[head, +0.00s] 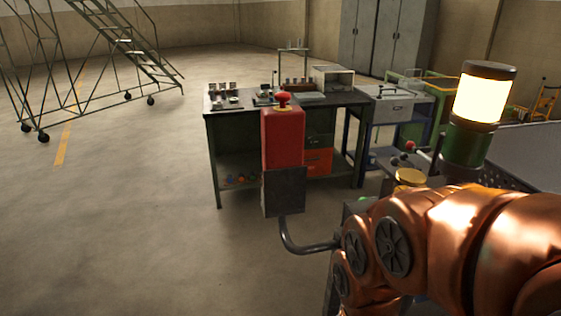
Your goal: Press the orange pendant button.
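A tall red box (282,140) with a dark grey lower part (284,192) stands upright in the middle of the head view, on a bent grey pipe. A red mushroom-shaped button (283,98) with a yellowish collar sits on its top. I cannot tell whether this box is the pendant, and no clearly orange button shows. A yellow round cap (410,177) shows right of the box, just behind my copper-coloured arm. My arm fills the lower right; my gripper is not in view.
A dark workbench (355,97) with small items stands behind the red box. A lit lamp (484,95) on a green section and red-knobbed levers (410,146) are at right. A wheeled stair (125,45) stands far left. The left floor is clear.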

